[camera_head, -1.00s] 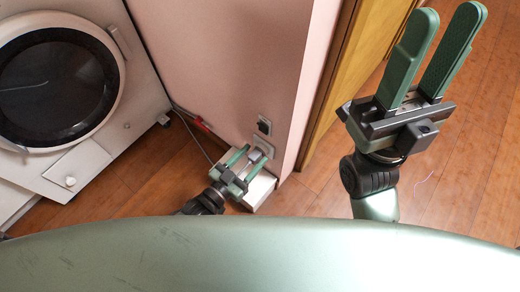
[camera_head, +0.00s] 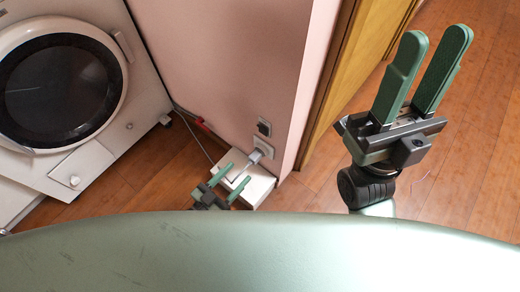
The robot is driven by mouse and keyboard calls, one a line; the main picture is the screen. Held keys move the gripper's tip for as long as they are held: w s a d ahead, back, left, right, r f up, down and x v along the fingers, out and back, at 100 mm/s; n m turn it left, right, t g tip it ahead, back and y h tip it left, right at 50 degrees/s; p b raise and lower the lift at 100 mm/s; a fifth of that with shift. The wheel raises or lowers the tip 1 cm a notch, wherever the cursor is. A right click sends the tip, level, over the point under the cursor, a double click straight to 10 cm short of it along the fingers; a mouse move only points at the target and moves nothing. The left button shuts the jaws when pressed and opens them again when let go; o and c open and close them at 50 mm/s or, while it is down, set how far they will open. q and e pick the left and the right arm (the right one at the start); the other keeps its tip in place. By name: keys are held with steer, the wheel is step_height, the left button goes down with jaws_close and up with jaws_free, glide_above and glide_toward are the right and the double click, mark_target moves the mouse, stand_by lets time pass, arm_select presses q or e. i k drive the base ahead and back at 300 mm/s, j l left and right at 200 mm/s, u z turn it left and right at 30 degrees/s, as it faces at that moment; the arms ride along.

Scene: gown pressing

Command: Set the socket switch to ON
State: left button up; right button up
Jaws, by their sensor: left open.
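A light socket plate (camera_head: 264,146) is low on the pink wall, with a pale plug or block (camera_head: 254,157) at it. A small dark-faced plate (camera_head: 264,127), possibly the switch, is just above it. The switch's setting is too small to tell. My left gripper (camera_head: 237,179) is open and empty, below and left of the socket and apart from it, over a white box. My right gripper (camera_head: 434,40) is open and empty, raised at the right, well away from the socket.
The white box (camera_head: 260,186) stands on the wooden floor against the wall below the socket. A white washer-like machine (camera_head: 118,138) with a round dark door is at the left. A grey cable and a red item (camera_head: 201,124) are by the wall. A wooden door frame (camera_head: 340,85) is right of the wall corner.

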mark_target(262, 131)
steer(key=j, duration=0.75)
steer(key=k+j, duration=0.1)
steer(key=j, duration=0.65)
